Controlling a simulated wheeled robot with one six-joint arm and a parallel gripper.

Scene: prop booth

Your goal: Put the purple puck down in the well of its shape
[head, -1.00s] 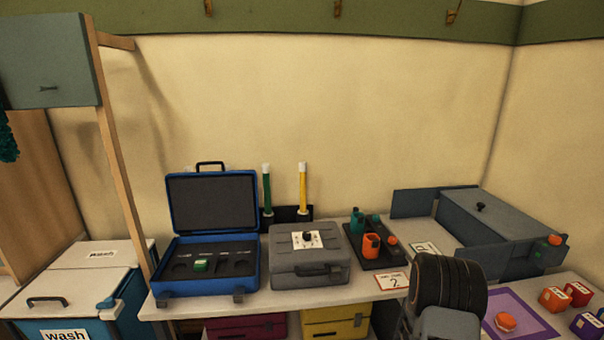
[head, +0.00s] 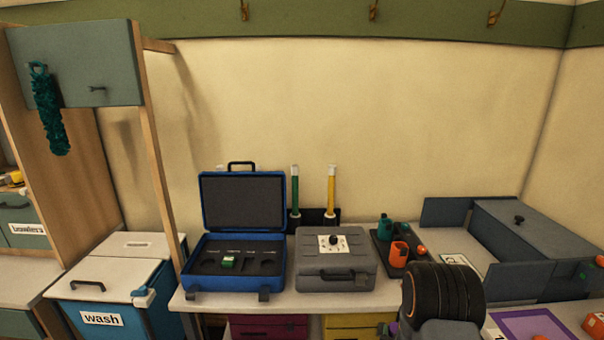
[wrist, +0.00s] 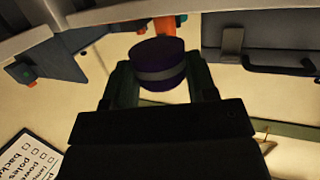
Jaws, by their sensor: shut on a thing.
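In the wrist view my gripper (wrist: 160,82) is shut on the purple puck (wrist: 158,62), a short dark purple cylinder with a grey band. The puck is held between the two fingers, clear of any surface as far as I can tell. In the head view the open blue case (head: 236,284) stands on the bench, its dark insert (head: 212,261) showing several wells with small labels. A green block (head: 228,262) sits in one well. The shapes of the wells are too small to tell for sure. The gripper's fingers are not clear in the head view.
A closed grey case (head: 336,282) stands right of the blue case. An orange cup (head: 399,254) and a teal one (head: 385,229) stand on a dark tray. A grey box (head: 535,240) is at the right. Green and yellow sticks (head: 331,192) stand behind the cases.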

